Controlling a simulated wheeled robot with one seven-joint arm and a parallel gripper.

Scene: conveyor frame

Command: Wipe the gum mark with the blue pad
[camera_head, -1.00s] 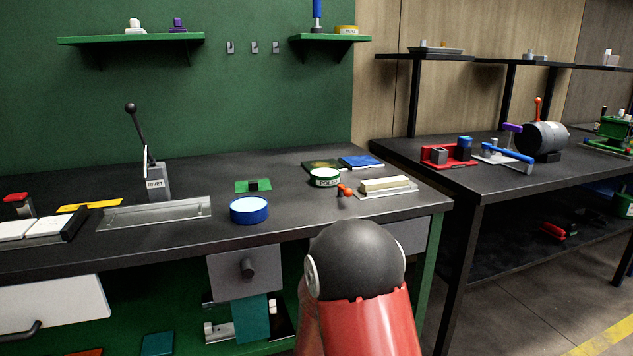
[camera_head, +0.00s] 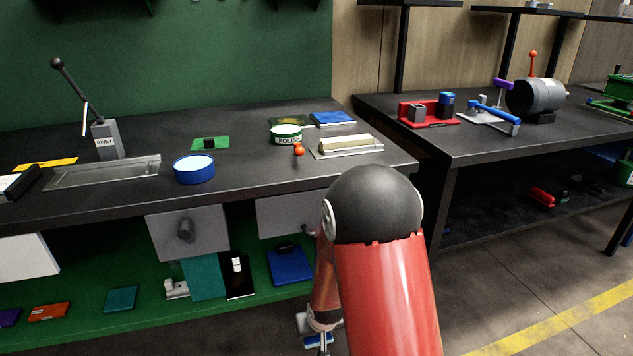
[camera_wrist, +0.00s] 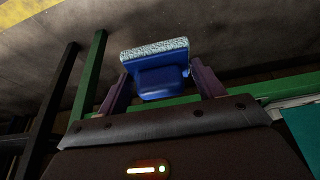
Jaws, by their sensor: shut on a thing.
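In the wrist view my gripper (camera_wrist: 161,88) is shut on the blue pad (camera_wrist: 162,78), one finger on each side of its blue body. The pad's pale speckled face points away from the gripper. In the head view the blue pad (camera_head: 318,340) shows only in small part at the bottom edge, low in front of the bench, beside my red arm. My arm hides much of that area. I cannot make out a gum mark in either view.
The dark bench top (camera_head: 250,165) holds a blue round tin (camera_head: 194,171), a polish tin (camera_head: 286,136) and a pale block on a tray (camera_head: 345,144). Drawers (camera_head: 187,232) and a green lower shelf (camera_head: 75,325) are below. A second bench (camera_head: 455,150) stands right, with open floor in front.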

